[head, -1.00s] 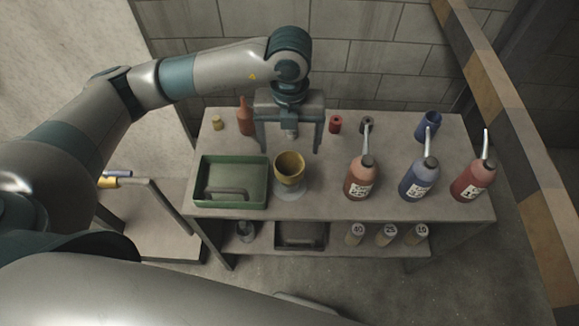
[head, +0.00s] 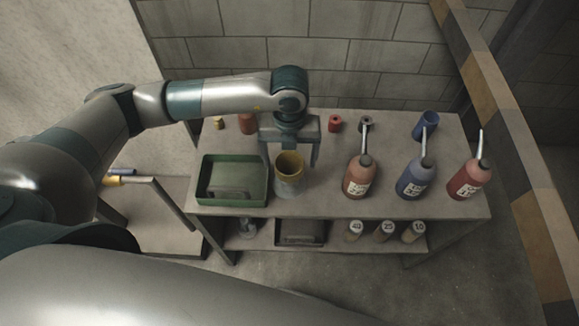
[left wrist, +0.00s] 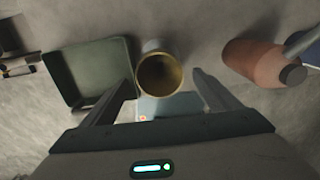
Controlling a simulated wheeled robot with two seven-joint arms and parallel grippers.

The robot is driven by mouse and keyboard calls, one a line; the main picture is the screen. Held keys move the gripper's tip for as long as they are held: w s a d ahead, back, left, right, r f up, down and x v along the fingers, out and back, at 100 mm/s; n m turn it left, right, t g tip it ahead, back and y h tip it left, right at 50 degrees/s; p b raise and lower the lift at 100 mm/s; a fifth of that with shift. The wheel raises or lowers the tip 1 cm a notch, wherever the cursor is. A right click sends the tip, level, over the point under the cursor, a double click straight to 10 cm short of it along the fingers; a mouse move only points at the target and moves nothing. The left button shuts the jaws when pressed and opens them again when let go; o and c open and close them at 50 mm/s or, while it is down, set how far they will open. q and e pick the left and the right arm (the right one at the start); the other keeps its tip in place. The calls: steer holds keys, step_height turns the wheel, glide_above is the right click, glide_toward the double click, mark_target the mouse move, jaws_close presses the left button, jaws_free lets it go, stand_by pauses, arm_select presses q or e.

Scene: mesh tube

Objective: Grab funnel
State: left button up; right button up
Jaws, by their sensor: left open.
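The funnel, a yellow hollow-mouthed piece (head: 289,163), stands upright near the front middle of the grey table, on a pale grey base (head: 289,187). In the left wrist view the funnel's round mouth (left wrist: 160,74) faces the camera, with a dark hole inside. My left gripper (head: 293,158) is open and comes down from behind the funnel. In the left wrist view the funnel shows between its two fingertips (left wrist: 163,80), with gaps on both sides. Whether the fingers reach down to its height I cannot tell. My right gripper is not in view.
A green tray (head: 205,190) stands close left of the funnel. Red-brown (head: 358,180), blue (head: 412,184) and red (head: 467,182) spouted bottles stand to the right. Small items and a blue cup (head: 426,121) line the back. A lower shelf holds several numbered cylinders (head: 383,232).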

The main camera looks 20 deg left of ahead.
mark_target(290, 162)
arm_select(q)
step_height(290, 162, down, 3)
steer(key=shift+w+p, duration=0.15)
steer(key=shift+p, duration=0.45)
steer(key=shift+f, duration=0.35)
steer(key=shift+c, duration=0.4)
steer(key=c, duration=1.1)
steer(key=shift+r, duration=0.2)
